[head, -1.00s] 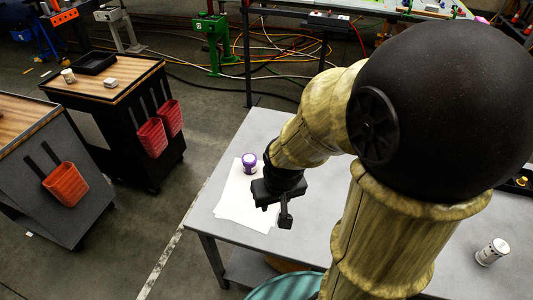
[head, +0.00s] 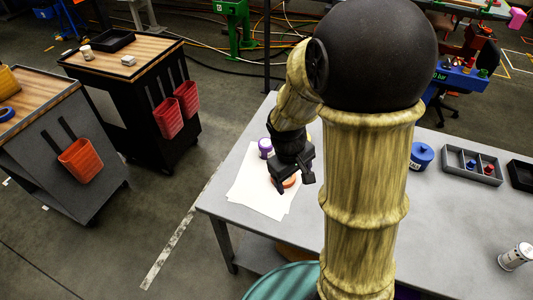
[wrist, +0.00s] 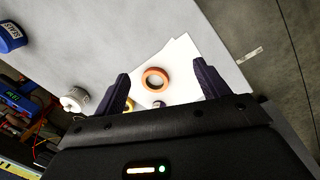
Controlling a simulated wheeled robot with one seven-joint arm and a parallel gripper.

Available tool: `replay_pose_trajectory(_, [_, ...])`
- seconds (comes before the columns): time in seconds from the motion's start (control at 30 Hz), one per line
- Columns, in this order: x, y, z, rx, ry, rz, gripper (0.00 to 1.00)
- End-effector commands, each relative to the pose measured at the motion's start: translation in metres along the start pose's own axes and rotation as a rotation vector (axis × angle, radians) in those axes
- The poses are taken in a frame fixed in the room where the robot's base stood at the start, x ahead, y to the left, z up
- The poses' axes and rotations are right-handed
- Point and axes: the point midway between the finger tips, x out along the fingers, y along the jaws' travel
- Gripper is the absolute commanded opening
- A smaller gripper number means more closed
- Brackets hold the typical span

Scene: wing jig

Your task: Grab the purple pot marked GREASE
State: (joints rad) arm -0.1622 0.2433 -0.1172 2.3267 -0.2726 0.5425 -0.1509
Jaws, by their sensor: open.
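The purple pot (head: 265,147) with a white band stands on white paper sheets on the grey table in the head view. Any lettering on it is too small to read. My gripper (head: 294,183) is open and empty, to the right of the pot and nearer the camera, above an orange ring (head: 285,182). In the wrist view the orange ring (wrist: 156,78) lies between the open fingers (wrist: 161,68). A small purple patch (wrist: 159,104) shows just above the gripper body there, mostly hidden; it may be the pot.
In the wrist view a yellow item (wrist: 129,104) is partly hidden by the left finger. Two carts stand left, apart from the table.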

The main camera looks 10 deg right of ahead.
Motion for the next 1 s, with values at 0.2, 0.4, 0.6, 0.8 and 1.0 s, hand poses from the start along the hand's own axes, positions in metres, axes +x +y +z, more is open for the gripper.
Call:
replay_pose_trajectory(0.2, [0.064,0.027,-0.048,-0.410,-0.232,0.184,0.74])
replay_pose_trajectory(0.4, [0.100,0.054,-0.101,-0.752,-0.475,0.411,0.74])
replay_pose_trajectory(0.6, [0.115,0.064,-0.172,-1.047,-0.749,0.700,0.74])
replay_pose_trajectory(0.8, [0.109,0.043,-0.239,-1.230,-0.992,0.991,0.74])
replay_pose_trajectory(1.0, [0.100,0.032,-0.261,-1.272,-1.073,1.095,0.74])
